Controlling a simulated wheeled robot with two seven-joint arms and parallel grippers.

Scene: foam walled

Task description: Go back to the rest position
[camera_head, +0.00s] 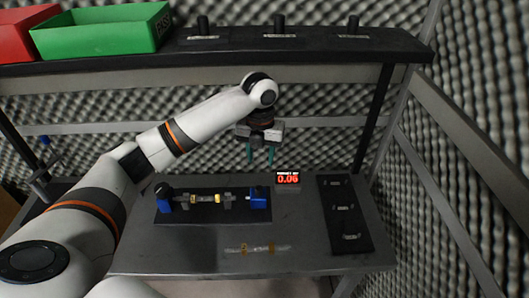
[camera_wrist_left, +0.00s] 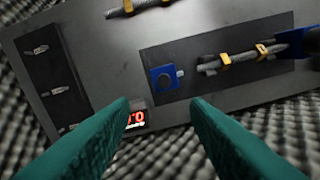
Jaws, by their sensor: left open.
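My left gripper (camera_head: 260,154) has two teal fingers and hangs empty above the back of the grey table. It is behind the display and the blue-ended fixture. In the left wrist view its fingers (camera_wrist_left: 160,115) stand apart with nothing between them. My right gripper is not in view. The fixture (camera_head: 178,219) is a black plate with two blue blocks, and a grey rod with yellow bands (camera_head: 207,198) lies between the blocks. The rod also shows in the left wrist view (camera_wrist_left: 238,58).
A red-digit display (camera_head: 288,179) stands on the table (camera_head: 190,260). A black strip (camera_head: 345,215) with small labelled holders lies at the right. Another banded rod (camera_head: 257,249) lies at the front. A shelf above carries a green bin (camera_head: 100,38) and a red bin (camera_head: 22,35). Foam walls surround the place.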

